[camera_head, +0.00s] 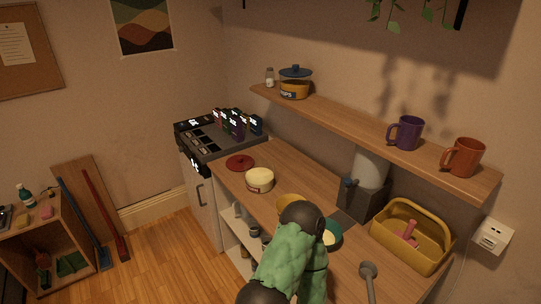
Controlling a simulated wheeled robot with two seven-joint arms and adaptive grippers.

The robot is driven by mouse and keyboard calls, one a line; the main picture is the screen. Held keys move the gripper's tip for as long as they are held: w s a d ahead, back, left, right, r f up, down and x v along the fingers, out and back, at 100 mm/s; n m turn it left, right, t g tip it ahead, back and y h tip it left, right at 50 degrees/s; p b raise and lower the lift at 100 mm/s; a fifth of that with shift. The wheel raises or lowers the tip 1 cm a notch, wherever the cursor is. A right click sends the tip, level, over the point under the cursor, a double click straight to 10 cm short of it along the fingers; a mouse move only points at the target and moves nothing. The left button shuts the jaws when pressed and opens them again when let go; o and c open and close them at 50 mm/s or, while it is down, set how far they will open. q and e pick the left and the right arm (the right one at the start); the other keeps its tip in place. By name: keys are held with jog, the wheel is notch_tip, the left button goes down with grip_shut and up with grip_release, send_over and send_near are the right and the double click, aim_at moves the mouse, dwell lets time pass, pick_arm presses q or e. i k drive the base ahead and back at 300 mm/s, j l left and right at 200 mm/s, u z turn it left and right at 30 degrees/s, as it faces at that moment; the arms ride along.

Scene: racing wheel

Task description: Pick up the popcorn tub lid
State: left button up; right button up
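A flat red lid (240,162) with a small knob lies on the wooden counter, close to the stove. Just in front of it stands a round cream tub (259,181) with a label on its side. On the wall shelf is a yellow-orange pot (294,90) with a blue knobbed lid (296,72) over it. I cannot read the labels, so I cannot tell which lid is the popcorn tub's; the red one lies loose near the cream tub. A green arm of mine with dark joints rises at bottom centre. Neither gripper shows.
The arm partly covers a yellow bowl (289,202) and a green bowl (332,234). A blender (367,185) and a yellow basket (412,239) stand to the right. The shelf (345,120) overhangs the counter. Several dark boxes (236,124) stand on the stove.

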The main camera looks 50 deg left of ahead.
aim_at(236, 163)
jog(key=j+z, duration=0.1)
jog(key=j, duration=0.4)
jog(key=j+z, duration=0.15)
jog(key=j, duration=0.35)
jog(key=j+z, duration=0.1)
jog(key=j, duration=0.35)
jog(key=k+j+z, duration=0.1)
jog(key=j, duration=0.4)
jog(key=k+j+z, duration=0.1)
jog(key=j, duration=0.35)
jog(key=k+j+z, duration=0.15)
jog(key=j, duration=0.35)
